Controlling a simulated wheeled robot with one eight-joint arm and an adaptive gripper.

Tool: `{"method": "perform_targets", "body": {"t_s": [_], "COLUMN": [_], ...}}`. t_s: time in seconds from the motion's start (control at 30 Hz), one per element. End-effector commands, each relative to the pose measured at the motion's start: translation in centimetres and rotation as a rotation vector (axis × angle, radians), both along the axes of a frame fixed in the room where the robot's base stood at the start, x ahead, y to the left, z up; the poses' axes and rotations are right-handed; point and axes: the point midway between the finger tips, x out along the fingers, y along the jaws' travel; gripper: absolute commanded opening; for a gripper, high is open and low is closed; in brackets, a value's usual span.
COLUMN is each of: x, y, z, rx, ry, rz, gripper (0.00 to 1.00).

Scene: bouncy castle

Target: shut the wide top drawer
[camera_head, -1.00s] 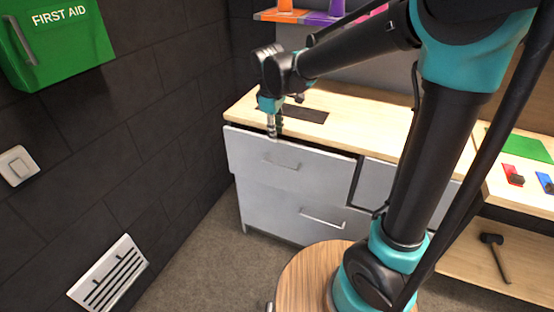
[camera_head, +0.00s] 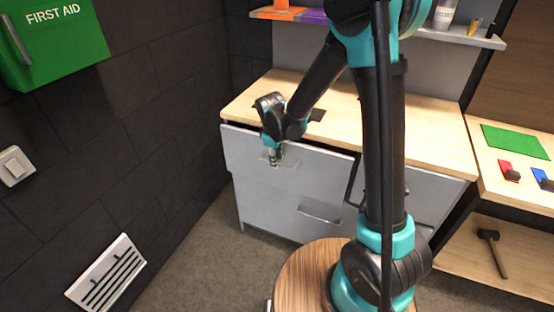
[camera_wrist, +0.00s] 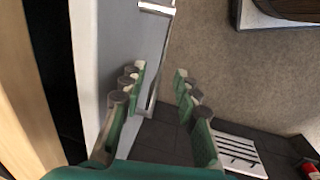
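The wide top drawer (camera_head: 239,149) is the upper left grey front of the cabinet. It stands out a little, with a dark gap under the countertop. My gripper (camera_head: 275,161) is in front of it, at its bar handle (camera_head: 291,165), and hides part of the handle. In the wrist view the drawer front (camera_wrist: 120,35) lies on the left, with the dark gap beside its pale top edge. My gripper's fingers (camera_wrist: 157,88) are apart there, one over the drawer front and one over the floor. I cannot tell whether they touch the handle.
A lower drawer with its own handle (camera_head: 320,216) is below. The wooden countertop (camera_head: 345,125) is above. A black tiled wall (camera_head: 130,130) with a vent (camera_head: 106,274) stands to the left. A round wooden stool-like top (camera_head: 300,275) is in front. Floor is clear at left.

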Motion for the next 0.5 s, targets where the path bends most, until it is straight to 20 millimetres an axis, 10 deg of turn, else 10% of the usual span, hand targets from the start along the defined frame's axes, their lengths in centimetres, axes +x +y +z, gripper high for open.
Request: {"method": "perform_targets", "body": {"t_s": [0.33,0.5], "x": [0.02,0.03], "y": [-0.04,-0.04], "z": [-0.26,-0.25], "rx": [0.000,0.000], "ry": [0.000,0.000], "rz": [0.000,0.000], "gripper": [0.30,0.09]}}
